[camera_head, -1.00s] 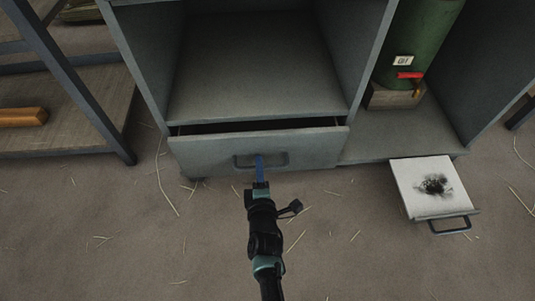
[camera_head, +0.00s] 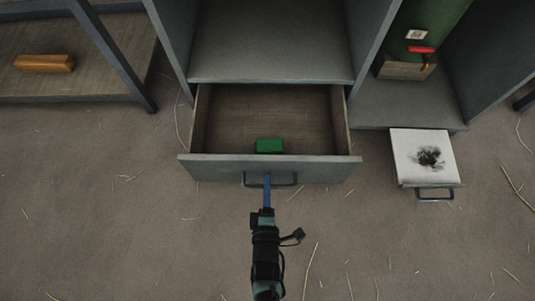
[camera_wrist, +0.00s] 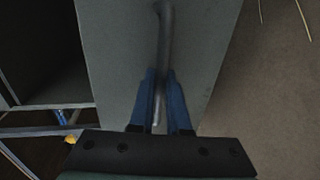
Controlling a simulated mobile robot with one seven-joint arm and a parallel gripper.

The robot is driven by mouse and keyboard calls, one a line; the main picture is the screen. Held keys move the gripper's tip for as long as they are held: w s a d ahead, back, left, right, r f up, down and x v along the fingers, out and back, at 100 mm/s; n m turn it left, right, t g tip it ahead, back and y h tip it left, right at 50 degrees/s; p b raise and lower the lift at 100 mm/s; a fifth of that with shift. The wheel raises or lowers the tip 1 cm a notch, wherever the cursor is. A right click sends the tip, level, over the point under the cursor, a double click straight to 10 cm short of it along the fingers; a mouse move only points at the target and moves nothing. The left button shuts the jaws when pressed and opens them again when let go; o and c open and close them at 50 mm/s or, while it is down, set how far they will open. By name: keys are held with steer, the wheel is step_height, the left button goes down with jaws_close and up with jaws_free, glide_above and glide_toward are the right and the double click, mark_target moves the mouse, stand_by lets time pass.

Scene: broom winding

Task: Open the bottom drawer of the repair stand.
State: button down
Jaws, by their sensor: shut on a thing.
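The bottom drawer (camera_head: 215,168) of the grey repair stand (camera_head: 270,45) is pulled well out. Its wooden inside shows, with a green block (camera_head: 269,146) lying near the front panel. My gripper (camera_head: 267,182) is at the drawer's dark bar handle (camera_head: 287,184), near the middle of the front. In the wrist view, the blue fingers of my gripper (camera_wrist: 160,100) are shut around the handle (camera_wrist: 164,40), which runs between them.
To the right, a white panel with a black smudge (camera_head: 422,155) and its own handle juts out low. A green cylinder (camera_head: 432,28) with a red lever stands in the right bay. An orange-brown block (camera_head: 45,63) lies on the left shelf. The floor in front is clear except for straw.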

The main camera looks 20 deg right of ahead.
steer(key=shift+f+p+v, duration=0.15)
steer(key=shift+f+v, duration=0.1)
steer(key=shift+v, duration=1)
steer(key=shift+f+p+v, duration=0.15)
steer(key=shift+f+v, duration=0.1)
steer(key=shift+v, duration=1)
steer(key=c, duration=0.9)
jaws_free()
steer(key=shift+s, duration=0.15)
steer(key=p+v, duration=0.4)
steer(key=v, duration=0.8)
steer(key=shift+s+a, duration=0.2)
steer(key=shift+s, duration=0.15)
